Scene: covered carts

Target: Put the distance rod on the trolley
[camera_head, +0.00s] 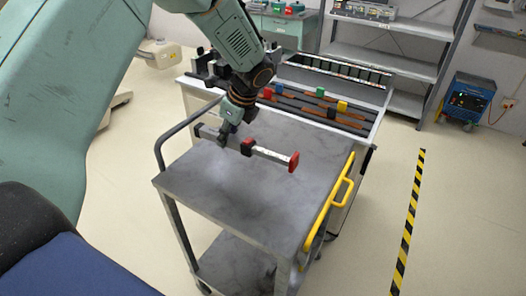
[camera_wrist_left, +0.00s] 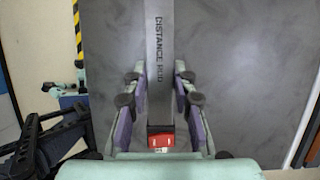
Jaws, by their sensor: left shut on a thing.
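The distance rod (camera_head: 270,153) is a long grey bar with a red end cap and a red block near its middle. My left gripper (camera_head: 234,138) is shut on it, over the far part of the grey trolley top (camera_head: 235,195). In the left wrist view the rod (camera_wrist_left: 160,40), lettered "DISTANCE ROD", runs between the two fingers (camera_wrist_left: 158,90), with a red part near the palm. I cannot tell whether the rod touches the trolley top or hangs just above it. The gripper hides part of the rod. My right gripper is not in view.
The trolley has a yellow handle (camera_head: 329,205) at right and a dark rail at left. Behind it stands a cart (camera_head: 365,135) with coloured tools in a rack. Shelves (camera_head: 395,65) and a blue machine (camera_head: 466,98) are farther back. The front of the trolley top is clear.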

